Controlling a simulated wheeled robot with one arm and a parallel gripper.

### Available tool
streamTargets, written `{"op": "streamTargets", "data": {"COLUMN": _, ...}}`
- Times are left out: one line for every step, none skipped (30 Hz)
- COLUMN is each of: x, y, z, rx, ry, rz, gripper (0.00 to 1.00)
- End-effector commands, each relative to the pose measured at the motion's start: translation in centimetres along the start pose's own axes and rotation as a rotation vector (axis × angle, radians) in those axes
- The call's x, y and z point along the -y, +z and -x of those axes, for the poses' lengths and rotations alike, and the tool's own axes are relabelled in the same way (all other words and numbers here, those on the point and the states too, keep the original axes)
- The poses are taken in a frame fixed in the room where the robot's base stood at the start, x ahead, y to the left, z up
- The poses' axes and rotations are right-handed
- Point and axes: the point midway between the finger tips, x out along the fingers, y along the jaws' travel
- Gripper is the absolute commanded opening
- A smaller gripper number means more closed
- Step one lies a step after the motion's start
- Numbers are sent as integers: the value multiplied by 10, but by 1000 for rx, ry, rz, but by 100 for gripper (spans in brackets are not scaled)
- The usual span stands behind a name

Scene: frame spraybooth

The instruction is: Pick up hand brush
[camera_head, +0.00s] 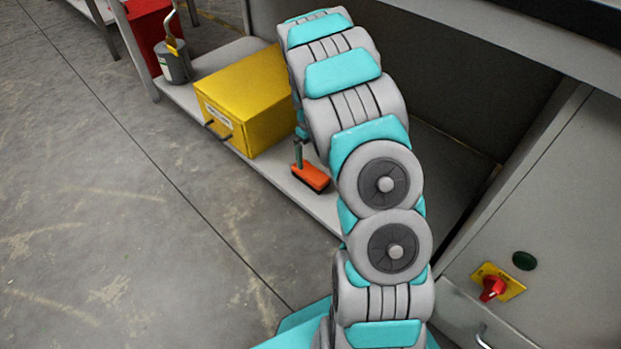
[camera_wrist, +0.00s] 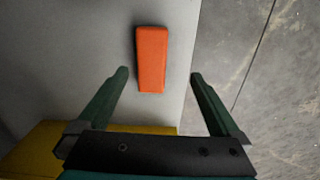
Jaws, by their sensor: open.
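The hand brush (camera_head: 311,176) is an orange block with a dark lower edge, lying on the light grey low shelf (camera_head: 325,208) in front of the yellow box. In the wrist view the brush (camera_wrist: 151,58) lies lengthwise, ahead of and between the two green fingers. My gripper (camera_wrist: 160,74) is open, with nothing between its fingers touching them.
The yellow box (camera_head: 245,98) with a dark handle stands close beside the brush; its edge also shows in the wrist view (camera_wrist: 35,150). A grey can (camera_head: 174,65) stands beyond it. A cabinet with a red switch (camera_head: 492,287) is at right. The floor left is clear.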

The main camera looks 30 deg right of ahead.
Motion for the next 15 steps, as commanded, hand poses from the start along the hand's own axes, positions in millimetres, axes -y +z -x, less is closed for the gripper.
{"op": "streamTargets", "data": {"x": -5, "y": -5, "z": -16, "rx": -5, "ry": -4, "rz": 11, "gripper": 100}}
{"op": "streamTargets", "data": {"x": -7, "y": -8, "z": -22, "rx": -8, "ry": -5, "rz": 19, "gripper": 100}}
{"op": "streamTargets", "data": {"x": -9, "y": -10, "z": -29, "rx": -9, "ry": -7, "rz": 27, "gripper": 100}}
{"op": "streamTargets", "data": {"x": -10, "y": -11, "z": -34, "rx": -11, "ry": -8, "rz": 32, "gripper": 100}}
{"op": "streamTargets", "data": {"x": -12, "y": -12, "z": -38, "rx": -12, "ry": -9, "rz": 37, "gripper": 100}}
{"op": "streamTargets", "data": {"x": -13, "y": -14, "z": -42, "rx": -14, "ry": -10, "rz": 42, "gripper": 100}}
{"op": "streamTargets", "data": {"x": -13, "y": -15, "z": -44, "rx": -16, "ry": -10, "rz": 44, "gripper": 100}}
{"op": "streamTargets", "data": {"x": -14, "y": -16, "z": -46, "rx": -17, "ry": -10, "rz": 45, "gripper": 100}}
{"op": "streamTargets", "data": {"x": -14, "y": -16, "z": -49, "rx": -18, "ry": -11, "rz": 47, "gripper": 100}}
{"op": "streamTargets", "data": {"x": -14, "y": -16, "z": -52, "rx": -18, "ry": -11, "rz": 47, "gripper": 100}}
{"op": "streamTargets", "data": {"x": -15, "y": -17, "z": -55, "rx": -19, "ry": -11, "rz": 47, "gripper": 100}}
{"op": "streamTargets", "data": {"x": -15, "y": -17, "z": -59, "rx": -19, "ry": -11, "rz": 47, "gripper": 100}}
{"op": "streamTargets", "data": {"x": -14, "y": -17, "z": -63, "rx": -19, "ry": -11, "rz": 47, "gripper": 100}}
{"op": "streamTargets", "data": {"x": -14, "y": -17, "z": -66, "rx": -19, "ry": -10, "rz": 47, "gripper": 100}}
{"op": "streamTargets", "data": {"x": -14, "y": -18, "z": -70, "rx": -20, "ry": -10, "rz": 47, "gripper": 100}}
